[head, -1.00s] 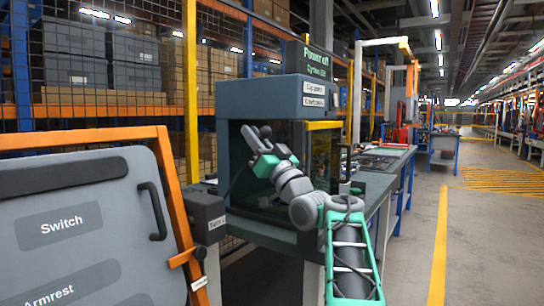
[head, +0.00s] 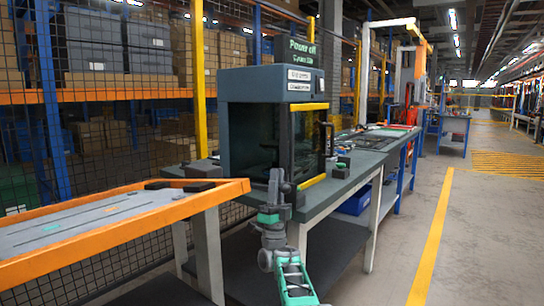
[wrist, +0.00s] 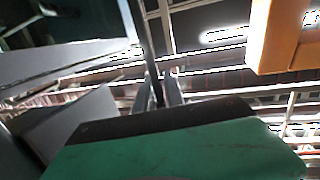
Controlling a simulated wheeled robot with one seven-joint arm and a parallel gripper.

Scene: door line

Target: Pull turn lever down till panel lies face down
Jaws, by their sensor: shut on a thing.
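The panel (head: 115,222) is at the left in the head view, an orange-edged grey board lying close to level. Its upper side shows thin slots and small coloured marks; the Switch and Armrest labels are out of sight. My gripper (head: 277,176) points up in front of the cabinet, to the right of the panel. In the wrist view, my gripper's fingers (wrist: 166,92) are shut on a thin dark bar (wrist: 151,50), which I take for the turn lever. The lever is too small to make out in the head view, and its join to the panel is hidden.
A dark cabinet (head: 262,125) with a yellow-edged door stands on the workbench (head: 345,180) behind my gripper. A blue bin (head: 355,201) is under the bench. Mesh fencing and shelving close off the back left. The aisle floor (head: 400,235) at the right is clear.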

